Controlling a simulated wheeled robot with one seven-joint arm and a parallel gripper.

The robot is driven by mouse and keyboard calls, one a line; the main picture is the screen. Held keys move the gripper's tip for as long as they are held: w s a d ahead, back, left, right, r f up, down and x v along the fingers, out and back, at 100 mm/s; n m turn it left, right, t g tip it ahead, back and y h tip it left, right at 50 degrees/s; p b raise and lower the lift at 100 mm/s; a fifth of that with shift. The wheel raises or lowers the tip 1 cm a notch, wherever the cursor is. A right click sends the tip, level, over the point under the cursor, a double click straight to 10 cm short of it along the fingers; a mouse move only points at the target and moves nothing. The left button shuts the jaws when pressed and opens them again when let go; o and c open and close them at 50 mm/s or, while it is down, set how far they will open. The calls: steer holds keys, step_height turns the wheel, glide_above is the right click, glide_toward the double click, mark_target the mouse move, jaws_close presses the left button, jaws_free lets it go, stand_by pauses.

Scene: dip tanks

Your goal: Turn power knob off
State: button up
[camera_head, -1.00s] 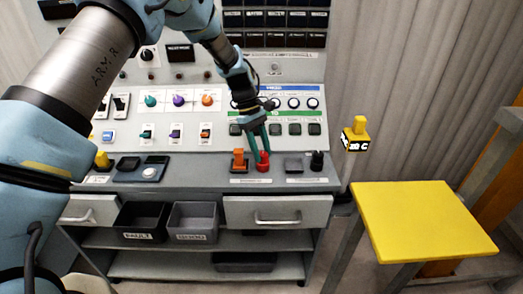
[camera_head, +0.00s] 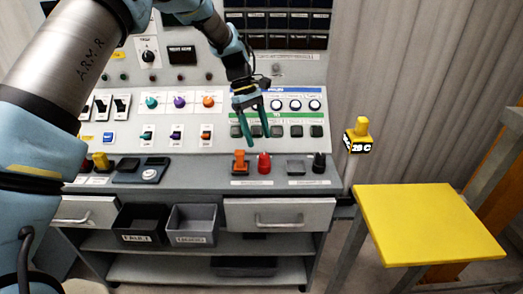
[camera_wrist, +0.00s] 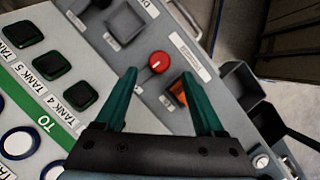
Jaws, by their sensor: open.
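A red knob (camera_head: 264,163) stands on the front ledge of the control console, beside an orange switch (camera_head: 240,163). In the wrist view the red knob (camera_wrist: 159,62) shows a white pointer line on its top, and the orange switch (camera_wrist: 178,92) lies between the fingers in the picture. The labels near them are too small to read, so I cannot tell whether this is the power knob. My gripper (camera_head: 257,139) is open and empty, raised above the ledge and apart from the knob. A black knob (camera_head: 148,56) sits on the upper left panel.
A grey button (camera_head: 295,167) and a black knob (camera_head: 319,162) are right of the red knob. Several square buttons line the sloped panel behind my fingers. A yellow-topped table (camera_head: 428,225) and a yellow-topped post (camera_head: 360,128) stand at the right.

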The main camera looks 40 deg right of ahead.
steer(key=v, duration=0.4)
steer(key=shift+w+r+b, duration=0.1)
steer(key=shift+r+b, duration=0.25)
steer(key=shift+r, duration=0.05)
